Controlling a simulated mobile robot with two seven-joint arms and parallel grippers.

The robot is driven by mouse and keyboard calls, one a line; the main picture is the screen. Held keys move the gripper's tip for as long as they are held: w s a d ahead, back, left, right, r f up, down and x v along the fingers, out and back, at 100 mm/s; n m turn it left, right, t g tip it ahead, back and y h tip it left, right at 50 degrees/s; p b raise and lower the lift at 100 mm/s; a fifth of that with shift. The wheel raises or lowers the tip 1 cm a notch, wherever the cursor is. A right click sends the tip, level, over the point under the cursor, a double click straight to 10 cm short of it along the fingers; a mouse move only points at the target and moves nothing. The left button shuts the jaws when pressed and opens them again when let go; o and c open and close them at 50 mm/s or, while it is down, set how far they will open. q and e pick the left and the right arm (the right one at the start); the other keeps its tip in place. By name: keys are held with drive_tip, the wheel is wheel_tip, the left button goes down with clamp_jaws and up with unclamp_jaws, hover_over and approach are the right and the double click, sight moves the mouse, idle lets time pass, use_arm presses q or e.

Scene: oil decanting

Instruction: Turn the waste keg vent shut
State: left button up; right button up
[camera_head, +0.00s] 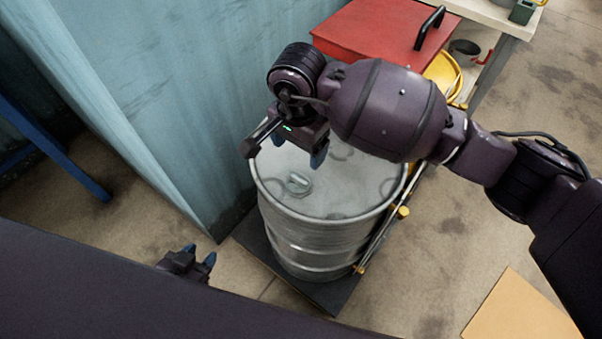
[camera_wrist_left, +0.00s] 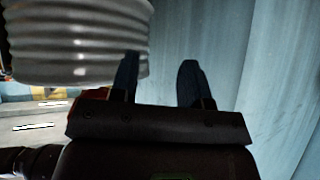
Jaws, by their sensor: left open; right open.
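The waste keg (camera_head: 318,235) is a ribbed silver metal drum standing upright on a dark base. On its lid, near the front left, is a small pale round fitting with a raised bar, which looks like the vent (camera_head: 298,183). My right gripper (camera_head: 298,148) is open above the back left of the lid, its fingers pointing down, apart from the fitting. My left gripper (camera_head: 198,256) is open and empty, low at the left of the keg. The left wrist view shows its two separated fingers (camera_wrist_left: 160,78) beside the ribbed keg wall (camera_wrist_left: 75,45).
A red box (camera_head: 375,30) with a black handle stands behind, beside a bench (camera_head: 490,12). A yellow railed frame (camera_head: 403,212) flanks the keg's right. A tan sheet (camera_head: 520,308) lies at the lower right.

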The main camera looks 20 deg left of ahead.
sight(299, 177)
wheel_tip(299, 177, down, 9)
drive_tip(key=shift+f+b, duration=0.1)
drive_tip(key=shift+b, duration=0.8)
drive_tip(key=shift+f, duration=0.7)
drive_tip(key=shift+c, duration=0.5)
